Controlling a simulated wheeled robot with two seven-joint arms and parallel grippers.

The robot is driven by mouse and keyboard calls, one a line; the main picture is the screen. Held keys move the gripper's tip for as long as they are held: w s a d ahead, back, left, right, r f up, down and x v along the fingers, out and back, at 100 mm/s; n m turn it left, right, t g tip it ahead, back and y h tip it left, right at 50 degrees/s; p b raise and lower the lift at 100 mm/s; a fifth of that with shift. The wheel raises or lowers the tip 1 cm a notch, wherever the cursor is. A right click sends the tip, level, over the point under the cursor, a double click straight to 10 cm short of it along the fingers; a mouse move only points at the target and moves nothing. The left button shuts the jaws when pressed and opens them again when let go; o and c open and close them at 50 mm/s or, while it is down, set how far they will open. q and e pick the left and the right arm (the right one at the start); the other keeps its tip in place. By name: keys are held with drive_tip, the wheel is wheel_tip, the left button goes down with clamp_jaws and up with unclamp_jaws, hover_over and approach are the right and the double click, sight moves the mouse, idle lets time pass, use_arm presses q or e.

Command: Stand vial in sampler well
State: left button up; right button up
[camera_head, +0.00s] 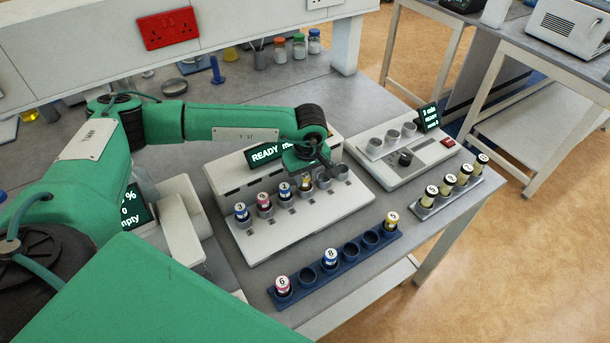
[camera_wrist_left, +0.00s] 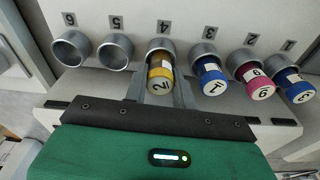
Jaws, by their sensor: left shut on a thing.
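The yellow-banded vial marked 2 (camera_wrist_left: 160,76) stands at the well marked 4 (camera_wrist_left: 161,46) of the grey sampler (camera_head: 281,241). Its lower end is inside or at the mouth of that well; how deep it sits I cannot tell. My left gripper (camera_head: 305,180) is over the sampler and shut on this vial, with a finger on each side in the left wrist view (camera_wrist_left: 160,88). The vial also shows partly under the gripper in the head view (camera_head: 304,185). My right gripper is not in view.
Blue (camera_wrist_left: 209,71), pink (camera_wrist_left: 257,78) and blue (camera_wrist_left: 293,85) vials fill wells 3, 2 and 1. Wells 5 (camera_wrist_left: 115,50) and 6 (camera_wrist_left: 72,48) are empty. A blue rack (camera_head: 312,285) with three vials stands in front. A grey device (camera_head: 405,165) and a vial rack (camera_head: 446,206) are right.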

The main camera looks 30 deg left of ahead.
sight(308, 179)
use_arm(q)
drive_tip(key=shift+f, duration=0.35)
drive_tip(key=o, duration=1.1)
drive_tip(key=shift+r, duration=0.1)
drive_tip(key=shift+c, duration=0.2)
wheel_tip(308, 179, up, 14)
drive_tip(key=s+d+b, duration=0.1)
drive_tip(key=b, duration=0.3)
drive_tip(key=shift+d+b, duration=0.2)
drive_tip(key=shift+b, duration=0.15)
drive_tip(key=shift+f, duration=0.25)
